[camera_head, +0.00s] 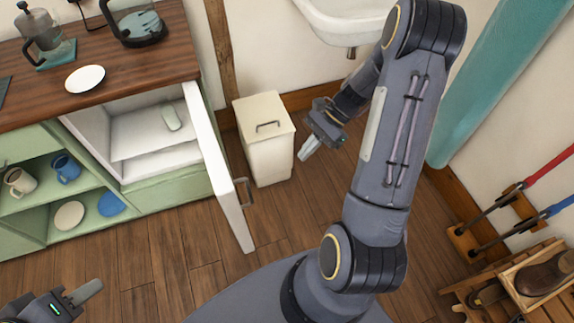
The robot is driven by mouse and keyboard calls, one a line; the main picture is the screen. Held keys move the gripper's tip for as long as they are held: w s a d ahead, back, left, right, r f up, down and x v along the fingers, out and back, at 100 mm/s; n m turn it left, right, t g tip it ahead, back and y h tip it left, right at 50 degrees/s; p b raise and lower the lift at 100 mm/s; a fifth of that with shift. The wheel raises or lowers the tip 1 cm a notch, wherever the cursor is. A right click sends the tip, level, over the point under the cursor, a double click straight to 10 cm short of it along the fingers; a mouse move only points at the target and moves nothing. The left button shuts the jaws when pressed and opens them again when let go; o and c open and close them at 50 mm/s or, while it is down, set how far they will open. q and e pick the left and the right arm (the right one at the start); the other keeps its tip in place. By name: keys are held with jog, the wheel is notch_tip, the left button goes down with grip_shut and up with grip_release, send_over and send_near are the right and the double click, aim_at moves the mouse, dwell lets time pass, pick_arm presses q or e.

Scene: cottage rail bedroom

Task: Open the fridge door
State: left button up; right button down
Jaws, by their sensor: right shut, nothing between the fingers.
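The fridge (92,127) is built into the green cabinet under the wooden counter. Its white door (222,176) stands wide open, swung out toward the right, with a dark handle (244,192) on its outer face. A pale green item lies on a shelf inside. My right gripper (308,149) is shut and empty, to the right of the door and apart from it, near the white bin. My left gripper (84,293) is at the bottom left, below the cabinet and away from the door; its fingers are seen only partly, so its opening is unclear.
A white bin (266,145) stands between the door and the wall. A coffee pot (42,36), glass kettle (138,22) and white plate (85,79) are on the counter. Mugs and plates fill the left shelves. Shoe racks (530,290) are at the right. Floor before the fridge is clear.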

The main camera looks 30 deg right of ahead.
pick_arm(q)
jog(key=shift+a, duration=0.1)
pick_arm(e)
jog(key=a+r+x, duration=0.2)
jog(key=x, duration=1)
jog(key=shift+a+f, duration=0.2)
jog(key=shift+a, duration=0.1)
